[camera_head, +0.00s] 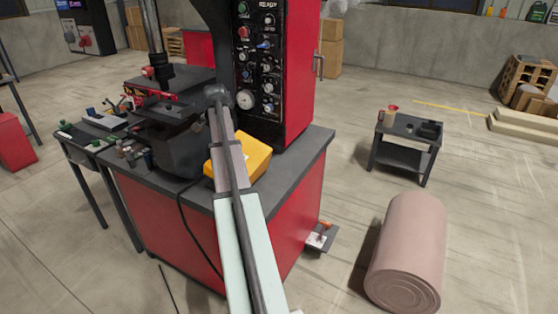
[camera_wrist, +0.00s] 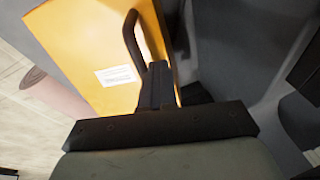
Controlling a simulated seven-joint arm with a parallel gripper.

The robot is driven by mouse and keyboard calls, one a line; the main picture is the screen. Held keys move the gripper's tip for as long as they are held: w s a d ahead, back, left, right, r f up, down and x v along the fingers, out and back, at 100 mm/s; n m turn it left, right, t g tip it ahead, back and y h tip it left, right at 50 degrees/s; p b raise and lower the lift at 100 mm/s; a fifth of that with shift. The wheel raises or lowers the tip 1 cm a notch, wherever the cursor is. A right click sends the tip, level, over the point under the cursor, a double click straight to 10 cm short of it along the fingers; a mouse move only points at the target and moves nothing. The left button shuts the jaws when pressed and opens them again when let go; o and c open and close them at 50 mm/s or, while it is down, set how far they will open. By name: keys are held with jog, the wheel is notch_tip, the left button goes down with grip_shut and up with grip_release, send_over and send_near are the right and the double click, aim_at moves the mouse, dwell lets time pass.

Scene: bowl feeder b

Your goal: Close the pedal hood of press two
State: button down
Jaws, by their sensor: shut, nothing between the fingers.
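The yellow hood (camera_head: 258,160) sits on the press bench, partly hidden behind my arm in the head view. In the wrist view the yellow hood (camera_wrist: 95,55) fills the upper left as a slanted panel with a white label. The head view does not clearly show the fingers, and how far open the hood is cannot be made out.
The red press cabinet (camera_head: 290,75) with its control panel stands behind the hood on the red bench (camera_head: 290,215). A machine vise area and a small side table (camera_head: 75,150) are at left. A small dark table (camera_head: 405,155) and a pinkish roll (camera_head: 408,250) stand on the floor at right.

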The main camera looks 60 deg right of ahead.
jog(key=s+f+m+t, duration=0.1)
jog(key=s+t, duration=0.9)
jog(key=s, duration=1.7)
jog(key=shift+s+a, duration=0.3)
jog(key=shift+s, duration=0.1)
